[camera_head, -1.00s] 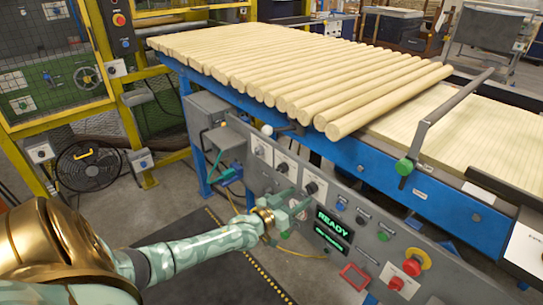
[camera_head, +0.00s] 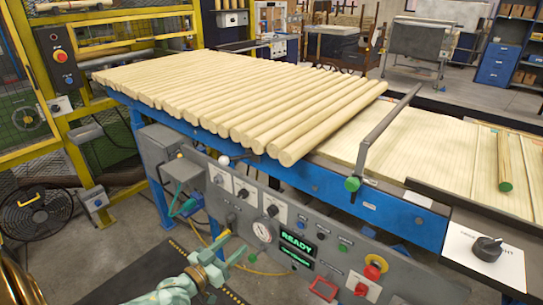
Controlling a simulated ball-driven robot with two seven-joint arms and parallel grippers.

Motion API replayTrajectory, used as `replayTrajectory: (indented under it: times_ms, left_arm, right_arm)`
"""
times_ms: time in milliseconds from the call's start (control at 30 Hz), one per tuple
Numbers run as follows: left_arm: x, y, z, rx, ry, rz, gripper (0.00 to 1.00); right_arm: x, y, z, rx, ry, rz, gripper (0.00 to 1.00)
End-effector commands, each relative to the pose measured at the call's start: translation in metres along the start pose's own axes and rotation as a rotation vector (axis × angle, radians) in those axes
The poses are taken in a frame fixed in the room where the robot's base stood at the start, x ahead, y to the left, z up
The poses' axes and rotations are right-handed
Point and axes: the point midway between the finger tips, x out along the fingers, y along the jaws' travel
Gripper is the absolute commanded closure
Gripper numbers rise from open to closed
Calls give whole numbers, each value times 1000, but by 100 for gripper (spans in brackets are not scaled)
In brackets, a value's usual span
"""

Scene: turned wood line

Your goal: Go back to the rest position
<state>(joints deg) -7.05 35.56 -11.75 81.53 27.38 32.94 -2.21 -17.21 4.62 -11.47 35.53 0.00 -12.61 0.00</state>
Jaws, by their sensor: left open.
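My left gripper (camera_head: 232,247) is pale green with a brass-coloured wrist, low in the view left of centre. It is open and empty, with its two fingers parted toward the grey control panel (camera_head: 335,262). The fingers appear in front of the panel's lower left part; I cannot tell the exact gap. The panel carries a lit READY display (camera_head: 298,243), several knobs, a gauge (camera_head: 262,232) and a red stop button (camera_head: 372,271). My right gripper is not in view.
Round wooden bars (camera_head: 240,100) lie side by side on the blue-framed table (camera_head: 300,185). A green-ended rod (camera_head: 504,160) lies on the bed at right. A black fan (camera_head: 38,212) stands at left by yellow guard posts. Floor left of the panel is mostly open.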

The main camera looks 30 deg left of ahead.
Motion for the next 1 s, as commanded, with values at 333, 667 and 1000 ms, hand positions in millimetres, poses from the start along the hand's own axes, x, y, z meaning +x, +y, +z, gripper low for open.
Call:
replayTrajectory:
  times_ms: [333,667,1000]
  left_arm:
    - [-10,-12,40,117,-164,-4,46]
    - [-188,-27,255,375,-931,-67,46]
    - [-420,81,355,375,-1516,57,46]
  right_arm:
    - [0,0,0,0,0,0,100]
    - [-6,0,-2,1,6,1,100]
    - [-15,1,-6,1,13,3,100]
